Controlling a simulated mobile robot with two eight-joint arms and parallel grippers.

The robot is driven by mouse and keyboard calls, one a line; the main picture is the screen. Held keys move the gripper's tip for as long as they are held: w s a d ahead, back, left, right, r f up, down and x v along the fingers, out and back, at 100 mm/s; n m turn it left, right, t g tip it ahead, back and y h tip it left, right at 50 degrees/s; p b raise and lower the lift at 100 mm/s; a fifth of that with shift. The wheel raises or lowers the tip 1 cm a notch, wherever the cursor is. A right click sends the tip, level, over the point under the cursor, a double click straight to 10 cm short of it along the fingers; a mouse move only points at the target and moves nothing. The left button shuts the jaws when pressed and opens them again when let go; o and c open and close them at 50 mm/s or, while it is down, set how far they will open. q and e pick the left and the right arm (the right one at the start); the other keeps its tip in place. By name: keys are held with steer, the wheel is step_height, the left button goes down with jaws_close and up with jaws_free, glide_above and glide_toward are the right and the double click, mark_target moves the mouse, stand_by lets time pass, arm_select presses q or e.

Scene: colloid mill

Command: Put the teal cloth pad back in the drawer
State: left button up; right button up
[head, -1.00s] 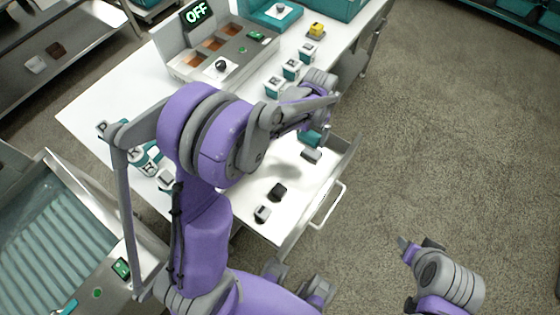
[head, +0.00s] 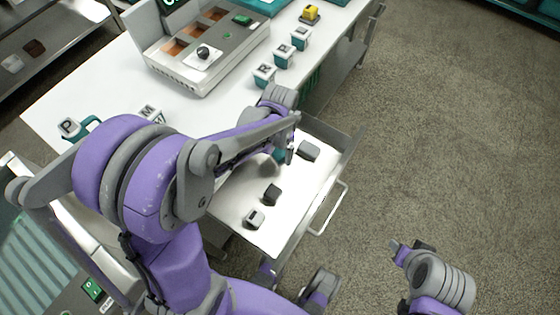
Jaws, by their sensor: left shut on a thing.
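The teal cloth pad (head: 278,155) shows as a small teal patch at the far part of the open drawer (head: 318,198). My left gripper (head: 288,152) is shut on the pad, over the drawer's inside. The gripper and arm hide most of the pad, and I cannot tell whether it touches the drawer floor. My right gripper (head: 410,249) is at the lower right, over the floor and away from the drawer. I cannot tell how far apart its fingers are.
In the drawer lie a grey block (head: 308,151), a black block (head: 272,194) and a light grey block (head: 254,218). Lettered teal-and-white containers, such as R (head: 264,75), stand on the white table (head: 90,95) above. A control box (head: 205,62) stands behind. The floor at right is clear.

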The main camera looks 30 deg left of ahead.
arm_select(q)
step_height(320, 180, down, 7)
steer(key=shift+f+b, duration=0.15)
steer(key=shift+b, duration=0.5)
